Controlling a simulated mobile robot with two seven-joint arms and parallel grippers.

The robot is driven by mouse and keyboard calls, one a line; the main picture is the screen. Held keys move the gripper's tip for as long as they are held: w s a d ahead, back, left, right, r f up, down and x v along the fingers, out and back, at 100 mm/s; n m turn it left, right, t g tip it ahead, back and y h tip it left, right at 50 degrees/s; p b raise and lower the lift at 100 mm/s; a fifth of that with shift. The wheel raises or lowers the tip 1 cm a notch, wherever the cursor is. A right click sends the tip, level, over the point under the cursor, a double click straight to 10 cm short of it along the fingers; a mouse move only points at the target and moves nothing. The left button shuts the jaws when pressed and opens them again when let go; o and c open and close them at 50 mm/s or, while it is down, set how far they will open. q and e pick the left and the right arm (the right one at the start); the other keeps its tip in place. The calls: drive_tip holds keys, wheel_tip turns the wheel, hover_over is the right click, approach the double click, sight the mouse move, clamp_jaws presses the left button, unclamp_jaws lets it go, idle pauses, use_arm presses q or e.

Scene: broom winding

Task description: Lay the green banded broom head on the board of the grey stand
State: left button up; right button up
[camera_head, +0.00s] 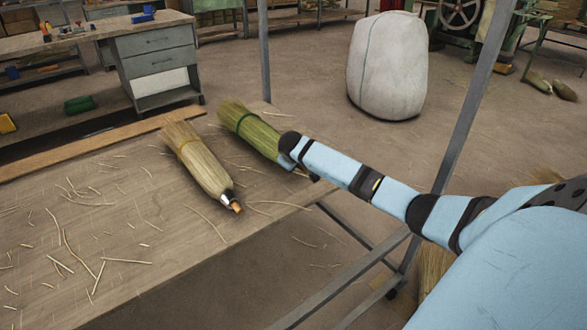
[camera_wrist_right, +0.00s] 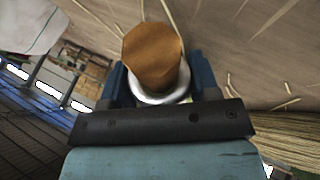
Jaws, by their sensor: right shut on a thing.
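The green banded broom head (camera_head: 250,128) lies at the far right edge of the wooden table top (camera_head: 110,225). Its bristles point to the upper left, and its handle end is hidden by my right gripper (camera_head: 291,152). In the right wrist view my right gripper (camera_wrist_right: 160,95) is shut around a brown wooden stub (camera_wrist_right: 152,52) with a white collar. I cannot tell if the broom is clear of the table. Grey metal posts and bars (camera_head: 455,130) stand at the right; I cannot clearly make out a stand's board. My left gripper is not in view.
A broom head with a yellow band (camera_head: 195,160) lies just left of the green one. Loose straws litter the table. A white sack (camera_head: 388,65) and a grey drawer cabinet (camera_head: 158,65) stand behind. Bristles (camera_head: 434,270) show beside my arm, low at the right.

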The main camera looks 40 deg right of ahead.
drive_tip(key=shift+f, duration=0.8)
drive_tip(key=o, duration=1.1)
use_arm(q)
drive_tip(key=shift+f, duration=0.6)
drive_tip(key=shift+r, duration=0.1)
use_arm(e)
drive_tip(key=shift+r, duration=0.15)
